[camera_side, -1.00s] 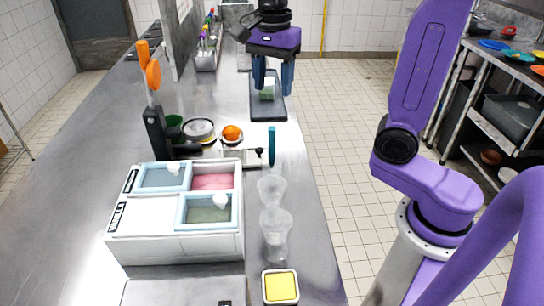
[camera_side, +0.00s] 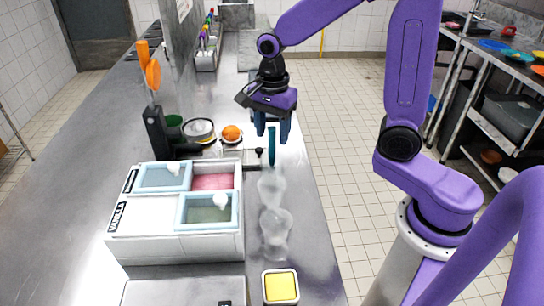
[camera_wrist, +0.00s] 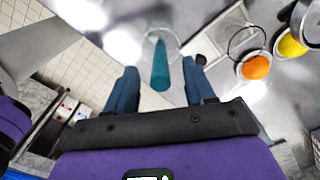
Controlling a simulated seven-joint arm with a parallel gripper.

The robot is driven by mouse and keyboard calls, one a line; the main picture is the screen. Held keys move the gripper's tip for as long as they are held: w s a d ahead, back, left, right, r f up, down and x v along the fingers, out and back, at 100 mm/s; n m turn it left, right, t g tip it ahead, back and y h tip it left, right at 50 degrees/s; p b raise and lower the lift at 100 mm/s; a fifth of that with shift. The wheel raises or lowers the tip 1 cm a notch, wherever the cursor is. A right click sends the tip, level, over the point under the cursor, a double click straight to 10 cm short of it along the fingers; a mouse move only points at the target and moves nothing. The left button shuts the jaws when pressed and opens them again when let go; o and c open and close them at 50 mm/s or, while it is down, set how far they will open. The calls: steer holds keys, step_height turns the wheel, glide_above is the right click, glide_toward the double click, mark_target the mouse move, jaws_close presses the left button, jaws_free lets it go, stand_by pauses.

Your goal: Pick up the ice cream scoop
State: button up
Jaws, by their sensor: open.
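The ice cream scoop shows as a teal upright handle (camera_side: 271,148) on the counter, behind the clear glasses. My gripper (camera_side: 272,136) is open at the top of the handle, with one finger to each side in the side view. In the wrist view the teal handle (camera_wrist: 160,72) lies between the two open blue fingers (camera_wrist: 160,80), with gaps on both sides. A round clear rim shows by its far end; I cannot tell whether it is a glass. The scoop's head is not clearly visible.
Two clear glasses (camera_side: 276,229) stand in front of the handle. The ice cream tub box (camera_side: 145,243) is at the left front, a yellow-filled container (camera_side: 280,287) at the front. An orange (camera_side: 231,132) and a pan (camera_side: 199,129) sit behind left. The counter's right edge is close.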

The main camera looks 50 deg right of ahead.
mark_target(272, 145)
step_height(272, 145, down, 5)
steer(key=shift+r, duration=0.1)
stand_by(0.3)
jaws_close()
steer(key=shift+r, duration=0.1)
